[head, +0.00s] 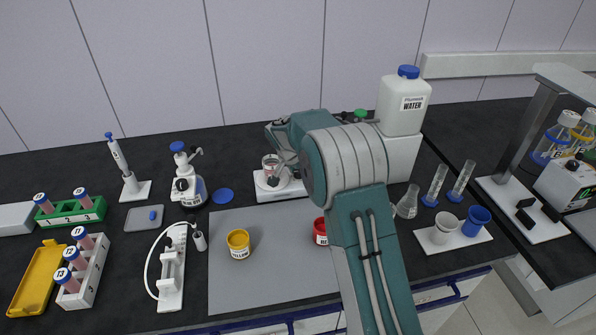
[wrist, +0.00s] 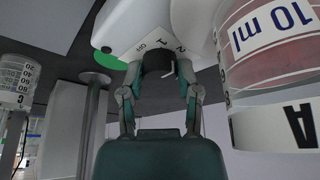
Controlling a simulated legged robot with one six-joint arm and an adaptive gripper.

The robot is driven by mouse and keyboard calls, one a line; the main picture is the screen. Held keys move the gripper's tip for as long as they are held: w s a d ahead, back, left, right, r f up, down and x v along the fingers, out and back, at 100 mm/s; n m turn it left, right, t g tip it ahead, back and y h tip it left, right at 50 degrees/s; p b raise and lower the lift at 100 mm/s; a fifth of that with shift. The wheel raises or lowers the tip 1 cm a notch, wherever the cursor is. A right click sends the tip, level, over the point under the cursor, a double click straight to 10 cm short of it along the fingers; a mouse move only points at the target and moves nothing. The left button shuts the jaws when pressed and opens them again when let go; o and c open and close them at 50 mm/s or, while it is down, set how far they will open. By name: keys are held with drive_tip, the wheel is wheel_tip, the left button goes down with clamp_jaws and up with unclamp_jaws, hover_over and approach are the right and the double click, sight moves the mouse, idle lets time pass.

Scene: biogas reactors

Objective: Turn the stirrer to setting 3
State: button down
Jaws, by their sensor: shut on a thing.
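The stirrer (head: 282,192) is a low white device at the back edge of the grey mat, with a clear beaker (head: 270,164) on its plate. In the wrist view, its white front (wrist: 138,22) carries small printed marks, "OFF" and a "2" among them, around a dark round knob (wrist: 157,62). My gripper (wrist: 159,72) has its two fingers on either side of the knob and is shut on it. A small pale mark shows at the knob's right side; the setting it points to cannot be told. My arm hides the stirrer's right part in the head view.
A yellow jar (head: 239,243) and a red jar (head: 320,231) stand on the grey mat (head: 275,270). A white water canister (head: 403,101) stands behind my arm, with a flask (head: 407,203) to the right. In the wrist view, a vessel marked "10 ml" (wrist: 278,45) is close at right.

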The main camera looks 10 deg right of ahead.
drive_tip(key=shift+a+f, duration=0.1)
drive_tip(key=shift+f, duration=0.1)
drive_tip(key=shift+c, duration=1.5)
unclamp_jaws()
drive_tip(key=shift+a+r, duration=0.1)
wheel_tip(320, 180, up, 10)
